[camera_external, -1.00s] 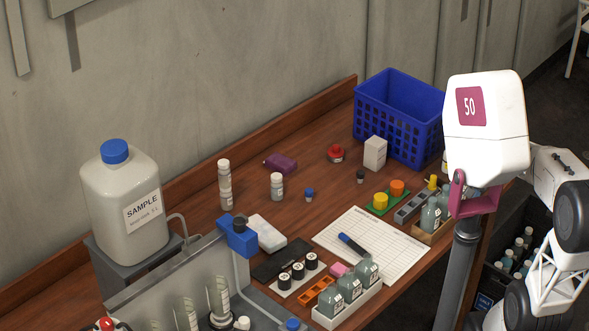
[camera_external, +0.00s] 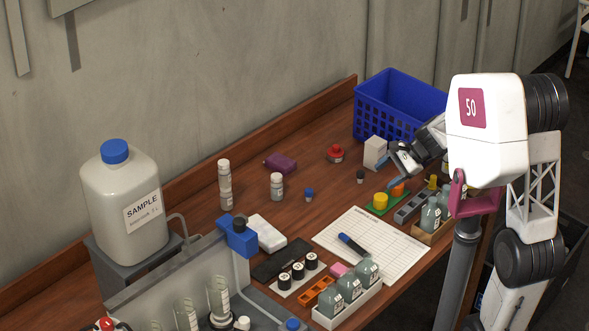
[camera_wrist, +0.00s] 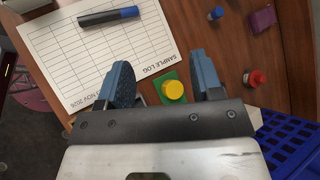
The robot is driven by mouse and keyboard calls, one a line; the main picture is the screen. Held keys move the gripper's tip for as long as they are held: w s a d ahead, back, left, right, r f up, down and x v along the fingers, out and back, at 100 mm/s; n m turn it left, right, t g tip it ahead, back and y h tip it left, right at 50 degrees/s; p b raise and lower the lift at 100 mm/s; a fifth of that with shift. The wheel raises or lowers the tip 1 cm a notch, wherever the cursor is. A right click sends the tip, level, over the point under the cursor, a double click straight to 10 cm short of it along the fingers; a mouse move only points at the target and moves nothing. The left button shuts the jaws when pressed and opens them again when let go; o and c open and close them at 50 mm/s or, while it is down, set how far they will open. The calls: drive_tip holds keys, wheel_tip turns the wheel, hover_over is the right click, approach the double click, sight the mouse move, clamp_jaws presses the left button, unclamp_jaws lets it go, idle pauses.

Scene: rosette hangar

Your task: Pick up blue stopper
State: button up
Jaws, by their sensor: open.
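The blue stopper (camera_external: 309,194) is a small piece with a blue top, standing on the brown table left of the sample sheet. In the wrist view the blue stopper (camera_wrist: 216,13) is near the top edge, beyond my fingertips and to the right. My gripper (camera_external: 397,160) is above the right part of the table, near the white box and the green plate, well apart from the stopper. In the wrist view my gripper (camera_wrist: 160,72) has its two blue fingers spread with nothing held between them.
A yellow cylinder (camera_wrist: 174,90) on a green plate shows between my fingers, below them. A red-topped piece (camera_external: 335,154), a purple block (camera_external: 280,163), a white bottle (camera_external: 277,187) and a blue basket (camera_external: 398,100) stand around. Bare table surrounds the stopper.

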drive_tip(key=w+a+f+m+y, duration=0.2)
drive_tip(key=w+a+f+m, duration=0.2)
drive_tip(key=w+a+f, duration=0.35)
drive_tip(key=m+t+y, duration=0.2)
drive_tip(key=m, duration=0.3)
approach(312, 193)
drive_tip(key=shift+w+a+f, duration=0.35)
drive_tip(key=shift+a+f, duration=0.1)
drive_tip(key=shift+a, duration=0.1)
drive_tip(key=shift+w+a+f, duration=0.35)
drive_tip(key=shift+a+f, duration=0.1)
drive_tip(key=shift+a, duration=0.1)
drive_tip(key=shift+x, duration=1.25)
drive_tip(key=shift+a, duration=0.15)
drive_tip(key=shift+x, duration=2.45)
drive_tip(key=shift+s, duration=0.1)
